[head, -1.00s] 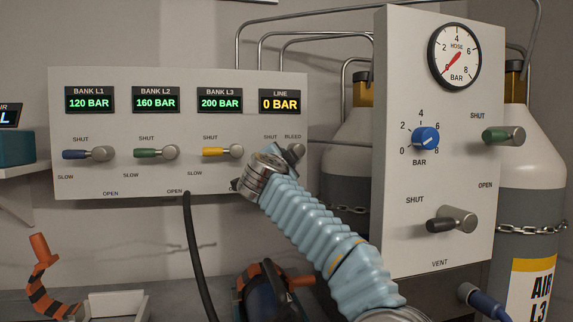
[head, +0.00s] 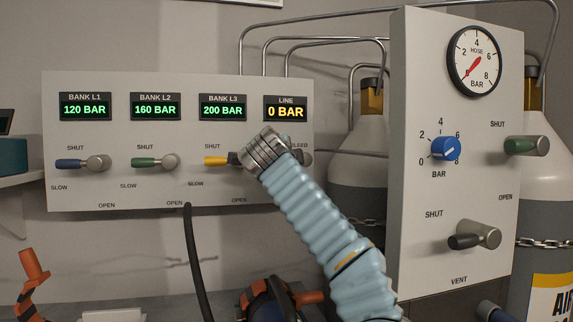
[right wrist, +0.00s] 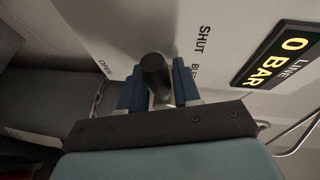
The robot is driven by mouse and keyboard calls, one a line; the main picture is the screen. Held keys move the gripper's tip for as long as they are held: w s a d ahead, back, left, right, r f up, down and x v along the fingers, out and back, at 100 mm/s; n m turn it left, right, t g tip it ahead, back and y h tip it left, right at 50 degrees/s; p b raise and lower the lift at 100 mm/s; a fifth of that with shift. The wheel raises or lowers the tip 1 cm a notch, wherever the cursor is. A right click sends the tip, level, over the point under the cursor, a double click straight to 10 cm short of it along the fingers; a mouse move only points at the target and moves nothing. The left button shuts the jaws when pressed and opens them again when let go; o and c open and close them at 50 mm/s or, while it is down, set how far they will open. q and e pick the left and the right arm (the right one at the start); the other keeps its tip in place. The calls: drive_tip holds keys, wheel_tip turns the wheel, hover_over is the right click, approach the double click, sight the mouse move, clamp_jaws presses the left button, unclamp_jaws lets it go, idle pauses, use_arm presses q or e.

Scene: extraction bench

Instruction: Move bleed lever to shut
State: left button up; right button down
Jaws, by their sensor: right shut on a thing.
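The bleed lever (head: 306,157) is on the bank panel under the LINE display. Its grey hub shows to the right of my right gripper (head: 236,158), which hides most of the handle in the head view. In the right wrist view, the blue fingers of the right gripper (right wrist: 159,88) are shut on the lever's dark handle (right wrist: 153,67). The handle seems to point about left from its hub. The SHUT label (right wrist: 203,42) and part of the BLEED label show beside it. My left gripper is not in view.
Levers for L1 (head: 75,163), L2 (head: 150,161) and L3 (head: 215,160) point left on the bank panel (head: 110,195). LINE display (head: 286,108) reads 0 BAR. A hose panel (head: 415,180) with gauge, blue knob and two levers stands close on the right. A black hose (head: 193,250) hangs below.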

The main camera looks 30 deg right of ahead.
drive_tip(key=shift+s+d+r, duration=0.1)
drive_tip(key=shift+r, duration=0.05)
drive_tip(key=c, duration=0.9)
unclamp_jaws()
drive_tip(key=b+v, duration=0.2)
drive_tip(key=v, duration=1.1)
drive_tip(key=shift+s+a, duration=0.25)
drive_tip(key=shift+a, duration=0.1)
